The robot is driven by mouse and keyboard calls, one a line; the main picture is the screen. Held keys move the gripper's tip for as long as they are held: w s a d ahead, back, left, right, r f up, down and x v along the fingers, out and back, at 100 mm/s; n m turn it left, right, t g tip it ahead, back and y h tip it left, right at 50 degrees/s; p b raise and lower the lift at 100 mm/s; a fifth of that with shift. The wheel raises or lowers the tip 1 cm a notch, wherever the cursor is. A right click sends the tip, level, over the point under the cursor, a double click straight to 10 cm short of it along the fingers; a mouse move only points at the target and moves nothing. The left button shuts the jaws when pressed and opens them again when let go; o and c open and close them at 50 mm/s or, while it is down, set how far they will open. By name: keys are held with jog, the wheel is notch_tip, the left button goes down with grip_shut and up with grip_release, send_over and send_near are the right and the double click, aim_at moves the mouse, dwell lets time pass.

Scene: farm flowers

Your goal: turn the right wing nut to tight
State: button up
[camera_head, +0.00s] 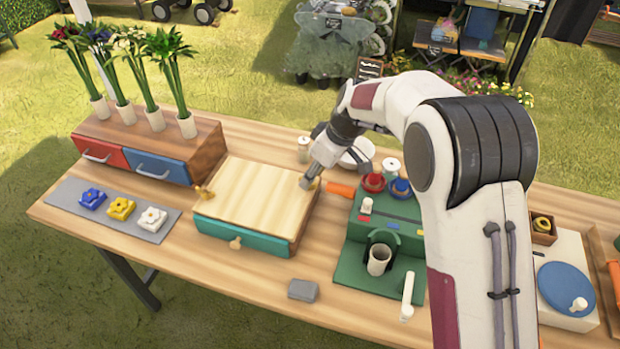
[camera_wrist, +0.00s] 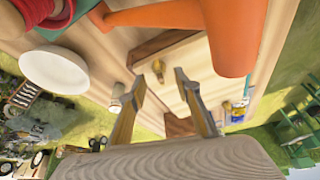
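The right wing nut (camera_wrist: 158,68) is a small brass piece near the right edge of the pale wooden board (camera_head: 255,183). In the head view it is mostly hidden behind my gripper (camera_head: 307,184). In the wrist view my gripper (camera_wrist: 156,77) is open, with one fingertip to each side of the wing nut. I cannot tell whether the fingers touch it or how far down they reach. The left brass wing nut (camera_head: 203,192) stands at the board's left edge, apart from my gripper.
An orange object (camera_head: 341,190) lies close on the right, by the green stand (camera_head: 385,212). A white plate (camera_wrist: 52,68) is behind. A wooden drawer box (camera_head: 205,140) with flower vases stands back left.

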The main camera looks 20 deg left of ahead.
jog(key=shift+x, duration=1.25)
grip_shut()
jog(key=shift+m, duration=0.5)
jog(key=shift+s+a+m+t+h, duration=0.1)
jog(key=shift+m+t+h, duration=0.35)
jog(key=shift+m, duration=1)
jog(key=shift+s+a+m+t+h, duration=0.15)
jog(key=shift+m+t, duration=0.6)
jog(key=shift+m, duration=0.7)
jog(key=shift+w+a+r+m+t+h, duration=0.15)
jog(key=shift+m+h, duration=0.35)
jog(key=shift+m, duration=0.85)
jog(key=shift+m+t+h, duration=0.25)
jog(key=shift+m+h, duration=0.25)
jog(key=shift+m, duration=0.85)
jog(key=shift+m+h, duration=0.3)
jog(key=shift+m, duration=0.4)
